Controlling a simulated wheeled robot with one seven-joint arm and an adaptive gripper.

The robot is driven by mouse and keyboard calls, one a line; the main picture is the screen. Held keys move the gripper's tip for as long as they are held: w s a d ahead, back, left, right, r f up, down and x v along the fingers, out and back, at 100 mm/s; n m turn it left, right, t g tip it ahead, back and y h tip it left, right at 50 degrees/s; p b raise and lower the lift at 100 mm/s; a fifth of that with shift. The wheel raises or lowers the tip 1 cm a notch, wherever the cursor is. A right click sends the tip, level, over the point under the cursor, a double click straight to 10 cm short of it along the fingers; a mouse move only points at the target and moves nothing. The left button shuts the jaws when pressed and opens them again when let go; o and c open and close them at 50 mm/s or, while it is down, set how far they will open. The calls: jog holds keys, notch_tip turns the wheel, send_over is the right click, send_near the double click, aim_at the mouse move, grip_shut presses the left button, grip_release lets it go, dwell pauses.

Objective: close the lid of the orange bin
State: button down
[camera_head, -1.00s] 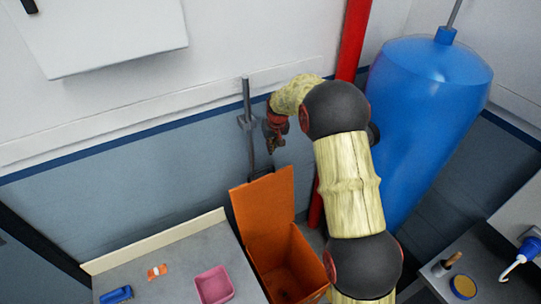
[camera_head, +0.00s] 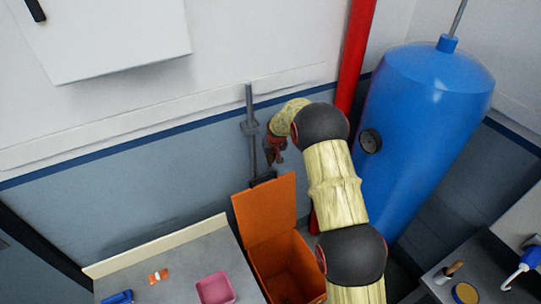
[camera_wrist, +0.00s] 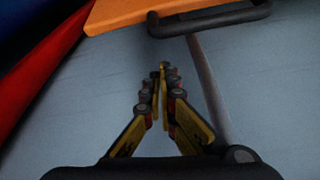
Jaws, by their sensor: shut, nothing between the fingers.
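The orange bin (camera_head: 287,270) stands between the grey counter and the blue tank. Its orange lid (camera_head: 265,210) is raised, standing open at the back of the bin toward the wall. My gripper (camera_head: 276,163) is above and behind the lid's top edge, near the wall, apart from the lid in the head view. In the wrist view my gripper (camera_wrist: 163,68) has its fingers together with nothing between them. The lid's orange edge (camera_wrist: 125,14) and a dark bar-shaped handle (camera_wrist: 210,20) show at the top of that view, beyond the fingertips.
A grey vertical pipe (camera_head: 250,125) runs along the wall beside my gripper. A red pipe (camera_head: 355,60) and a blue tank (camera_head: 425,130) stand close to my arm at the right. A counter (camera_head: 185,265) with a pink tray (camera_head: 215,289) is at the left.

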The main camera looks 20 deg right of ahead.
jog(key=s, duration=0.2)
jog(key=shift+s, duration=0.3)
